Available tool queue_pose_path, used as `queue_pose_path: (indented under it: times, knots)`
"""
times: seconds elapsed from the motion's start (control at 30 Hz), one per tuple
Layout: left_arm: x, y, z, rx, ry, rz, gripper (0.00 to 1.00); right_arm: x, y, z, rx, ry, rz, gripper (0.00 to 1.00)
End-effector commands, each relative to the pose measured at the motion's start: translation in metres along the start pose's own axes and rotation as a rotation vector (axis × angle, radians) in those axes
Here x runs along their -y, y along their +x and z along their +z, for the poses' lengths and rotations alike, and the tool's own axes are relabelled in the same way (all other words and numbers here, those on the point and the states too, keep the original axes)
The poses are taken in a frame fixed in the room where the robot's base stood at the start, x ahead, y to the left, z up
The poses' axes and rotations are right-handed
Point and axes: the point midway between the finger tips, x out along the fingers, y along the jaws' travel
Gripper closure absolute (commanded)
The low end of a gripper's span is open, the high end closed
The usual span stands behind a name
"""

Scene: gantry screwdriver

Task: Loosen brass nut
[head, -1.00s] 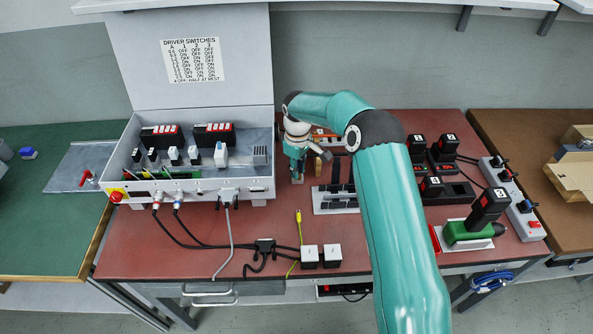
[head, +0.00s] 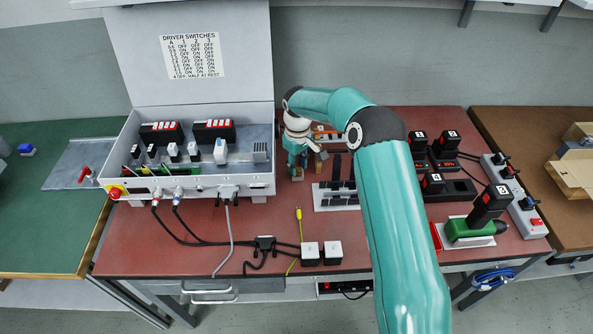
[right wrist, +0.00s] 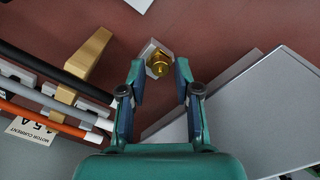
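The brass nut (right wrist: 158,63) sits on a pale hexagonal base on the red bench top, seen from above in the right wrist view. My right gripper (right wrist: 160,78) is open, with one finger on each side of the nut's near edge. A gap shows between the nut and each finger; I cannot tell the height difference. In the head view my right gripper (head: 298,165) points down at the back of the bench, right of the grey control box (head: 240,187). The nut cannot be made out there. My left gripper is not in view.
In the right wrist view, black, grey and orange cables (right wrist: 45,100) with a tan block (right wrist: 88,62) lie left, and a grey panel (right wrist: 255,115) lies right.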

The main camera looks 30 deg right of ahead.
Motion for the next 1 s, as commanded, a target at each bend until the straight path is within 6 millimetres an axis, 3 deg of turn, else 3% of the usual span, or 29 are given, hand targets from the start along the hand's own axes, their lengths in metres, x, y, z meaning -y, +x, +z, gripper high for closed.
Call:
queue_pose_path:
  times: [0.2, 0.47, 0.8, 1.0]
  knots:
    - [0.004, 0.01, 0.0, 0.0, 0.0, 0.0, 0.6, 0.0, 0.002, 0.0, -0.001, 0.299, 0.0, 0.68]
    - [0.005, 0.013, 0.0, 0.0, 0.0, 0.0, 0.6, 0.0, 0.001, 0.0, 0.001, 0.455, 0.0, 0.68]
    - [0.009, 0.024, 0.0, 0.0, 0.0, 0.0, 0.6, 0.0, 0.001, 0.0, 0.0, 0.934, 0.0, 0.68]
    - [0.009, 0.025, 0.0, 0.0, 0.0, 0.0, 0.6, 0.0, 0.0, 0.0, 0.001, 1.062, 0.0, 0.68]
